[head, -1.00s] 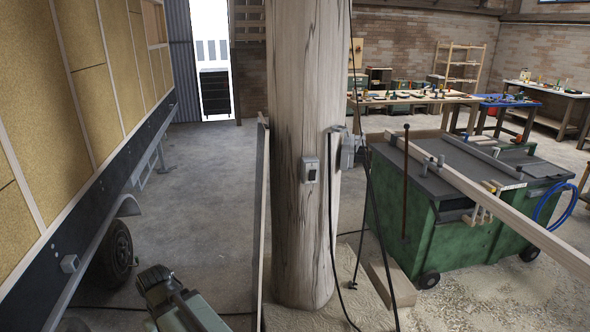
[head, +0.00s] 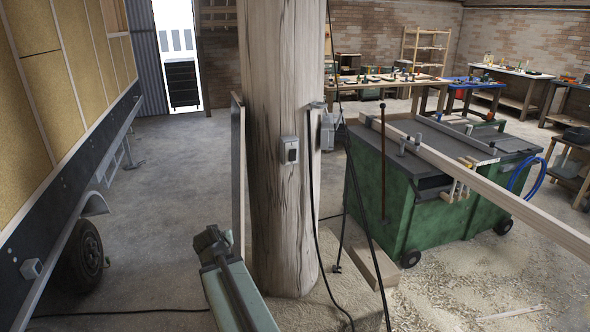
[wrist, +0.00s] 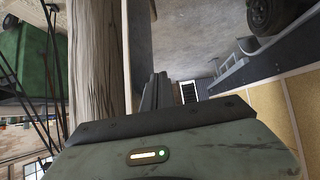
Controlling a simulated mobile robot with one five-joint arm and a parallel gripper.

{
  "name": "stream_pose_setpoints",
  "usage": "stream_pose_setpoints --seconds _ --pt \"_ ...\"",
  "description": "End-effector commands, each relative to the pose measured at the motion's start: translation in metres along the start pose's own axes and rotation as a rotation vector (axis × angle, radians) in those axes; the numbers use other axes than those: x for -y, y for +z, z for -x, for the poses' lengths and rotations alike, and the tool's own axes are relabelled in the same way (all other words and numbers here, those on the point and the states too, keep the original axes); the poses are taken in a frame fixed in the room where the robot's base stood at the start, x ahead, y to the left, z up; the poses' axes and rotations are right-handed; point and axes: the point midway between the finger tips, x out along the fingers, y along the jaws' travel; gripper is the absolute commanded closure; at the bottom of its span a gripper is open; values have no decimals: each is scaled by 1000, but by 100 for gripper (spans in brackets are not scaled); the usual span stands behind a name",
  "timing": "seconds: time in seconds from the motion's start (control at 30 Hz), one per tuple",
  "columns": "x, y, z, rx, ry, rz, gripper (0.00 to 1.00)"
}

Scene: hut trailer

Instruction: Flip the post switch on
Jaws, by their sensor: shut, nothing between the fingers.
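The post (head: 280,210) is a thick, pale, cracked wooden trunk standing upright in the middle of the head view. The post switch (head: 290,150) is a small grey box with a dark rocker on the post's front face; I cannot tell its position. My gripper (head: 211,240) is low and to the left of the post, below the switch and apart from it. In the wrist view my gripper (wrist: 155,90) is shut and empty, with the post (wrist: 97,60) to its left. The switch is not visible in the wrist view.
A grey box (head: 327,132) with hanging cables is on the post's right side. A thin board (head: 238,165) stands left of the post. A green wheeled workbench (head: 400,205) stands at right, a trailer (head: 60,110) at left. The floor between trailer and post is open.

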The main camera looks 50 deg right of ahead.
Motion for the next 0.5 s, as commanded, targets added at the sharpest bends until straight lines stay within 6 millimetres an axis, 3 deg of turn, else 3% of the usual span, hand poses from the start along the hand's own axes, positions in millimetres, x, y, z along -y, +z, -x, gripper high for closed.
stream_pose_setpoints --seconds 0.03,0.1,0.23,0.33,0.5 --pt "-60 -20 -22 -156 47 -64 100" --pt "-136 -61 -23 -397 80 -125 100" --pt "-244 -104 11 -763 65 -134 100" --pt "-290 -111 44 -933 9 -93 100" --pt "-317 -108 75 -1049 -73 -36 100"
